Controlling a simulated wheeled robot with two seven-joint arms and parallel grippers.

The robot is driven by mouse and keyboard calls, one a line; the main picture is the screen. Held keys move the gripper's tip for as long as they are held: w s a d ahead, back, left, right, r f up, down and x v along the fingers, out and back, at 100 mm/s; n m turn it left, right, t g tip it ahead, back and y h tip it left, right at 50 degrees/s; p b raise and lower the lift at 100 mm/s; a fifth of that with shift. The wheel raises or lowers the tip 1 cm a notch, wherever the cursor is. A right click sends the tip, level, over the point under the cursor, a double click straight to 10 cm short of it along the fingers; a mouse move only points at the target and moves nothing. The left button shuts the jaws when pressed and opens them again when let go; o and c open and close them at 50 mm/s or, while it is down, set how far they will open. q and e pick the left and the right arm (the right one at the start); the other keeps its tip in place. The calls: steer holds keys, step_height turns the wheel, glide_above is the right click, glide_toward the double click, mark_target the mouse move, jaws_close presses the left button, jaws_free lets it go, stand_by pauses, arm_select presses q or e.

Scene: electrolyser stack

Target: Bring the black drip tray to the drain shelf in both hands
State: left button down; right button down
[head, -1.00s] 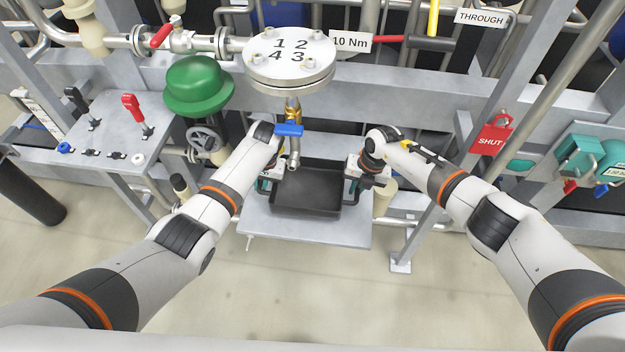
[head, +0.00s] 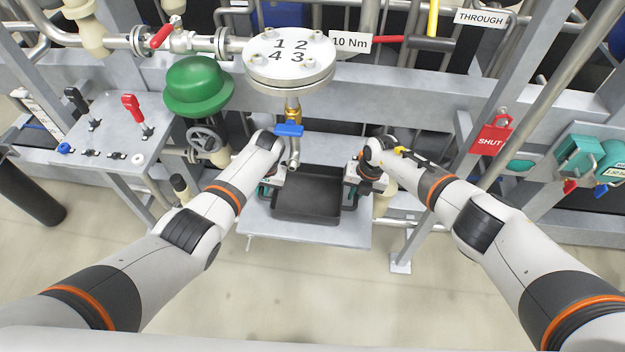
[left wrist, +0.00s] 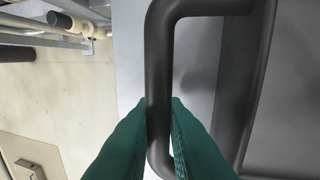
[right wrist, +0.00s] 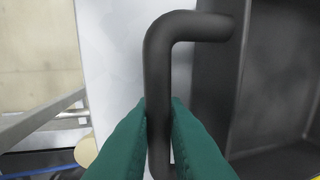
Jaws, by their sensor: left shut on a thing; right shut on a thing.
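The black drip tray (head: 306,208) is over the grey drain shelf (head: 290,236), below the numbered flange and its drain valve. It looks level; whether it rests on the shelf or hangs just above it I cannot tell. My left gripper (head: 266,188) is at the tray's left side, and in the left wrist view its green fingers (left wrist: 160,130) are shut on a black bar handle (left wrist: 160,70). My right gripper (head: 352,190) is at the right side, and in the right wrist view its green fingers (right wrist: 160,130) are shut on the other handle (right wrist: 158,70). The tray's far edge is partly hidden by the valve.
The blue-handled drain valve (head: 289,130) and its spout hang close over the tray's back left. A green dome (head: 198,86) and handwheel (head: 204,140) stand left. A red SHUT tag (head: 492,138) hangs on the frame at right. Open floor lies in front.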

arm_select(q)
steer(key=shift+f, duration=0.3)
arm_select(e)
steer(key=shift+f, duration=0.3)
arm_select(q)
steer(key=c, duration=1.4)
jaws_free()
steer(key=shift+o, duration=0.2)
arm_select(e)
steer(key=c, duration=1.4)
jaws_free()
steer(key=shift+o, duration=0.2)
arm_select(q)
steer(key=shift+c, duration=1.2)
steer(key=shift+r, duration=0.15)
steer(key=shift+r, duration=1.9)
steer(key=a, duration=0.6)
